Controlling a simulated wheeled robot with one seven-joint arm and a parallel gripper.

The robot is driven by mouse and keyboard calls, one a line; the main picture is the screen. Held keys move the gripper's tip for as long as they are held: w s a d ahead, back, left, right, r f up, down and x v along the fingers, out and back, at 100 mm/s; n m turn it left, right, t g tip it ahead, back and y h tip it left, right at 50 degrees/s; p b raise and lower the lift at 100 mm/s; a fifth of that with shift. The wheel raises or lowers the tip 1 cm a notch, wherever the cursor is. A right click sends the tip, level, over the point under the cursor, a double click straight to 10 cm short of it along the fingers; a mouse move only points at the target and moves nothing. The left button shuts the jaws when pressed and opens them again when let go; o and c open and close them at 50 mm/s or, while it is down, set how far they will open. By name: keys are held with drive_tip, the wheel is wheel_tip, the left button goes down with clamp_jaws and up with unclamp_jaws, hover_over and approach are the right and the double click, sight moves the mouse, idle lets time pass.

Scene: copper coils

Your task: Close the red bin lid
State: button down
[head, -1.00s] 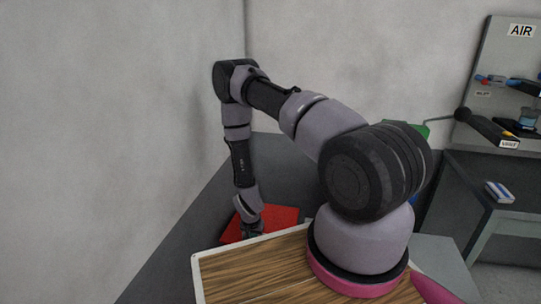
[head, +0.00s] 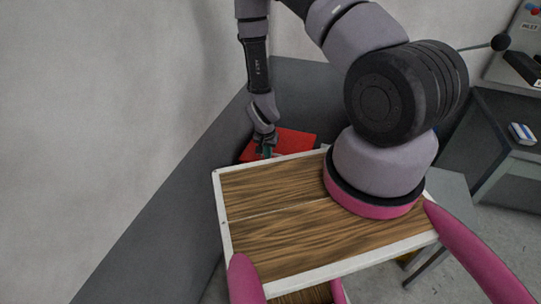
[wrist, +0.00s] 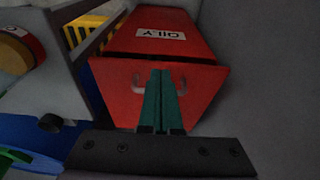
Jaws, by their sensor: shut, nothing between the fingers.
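The red bin (head: 293,142) shows as a flat red surface behind the wooden-topped tray in the head view, partly covered by my gripper and the tray rim. In the wrist view the red bin (wrist: 195,38) has a white label reading OILY on one face, and a plain red panel (wrist: 205,85) with a grey handle nearer to me. My gripper (wrist: 162,72) is shut and empty, its teal fingers over the middle of that panel, between the two ends of the handle. I cannot tell whether they touch it, or how far the lid is open.
The wooden-topped tray (head: 290,207) with a white rim lies between my base and the bin. A pale wall (head: 120,110) stands close on the left. In the wrist view a grey box (wrist: 45,75) and a yellow slotted thing (wrist: 85,28) stand left of the bin.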

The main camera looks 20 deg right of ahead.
wheel_tip(320, 180, up, 3)
drive_tip(key=s+a, duration=0.2)
drive_tip(key=s, duration=0.1)
drive_tip(key=w+d+r+m, duration=0.5)
drive_tip(key=w+r+m, duration=0.3)
drive_tip(key=m, duration=1)
drive_tip(key=shift+g+y, duration=0.3)
drive_tip(key=shift+g, duration=0.1)
drive_tip(key=f, duration=0.4)
drive_tip(key=w+f, duration=0.1)
drive_tip(key=f, duration=0.9)
drive_tip(key=shift+w+d, duration=0.15)
drive_tip(key=shift+d, duration=0.15)
drive_tip(key=f, duration=0.2)
drive_tip(key=s+f, duration=0.1)
drive_tip(key=shift+a+f, duration=0.25)
drive_tip(key=shift+a, duration=0.05)
drive_tip(key=shift+s+f, duration=0.1)
drive_tip(key=shift+s, duration=0.1)
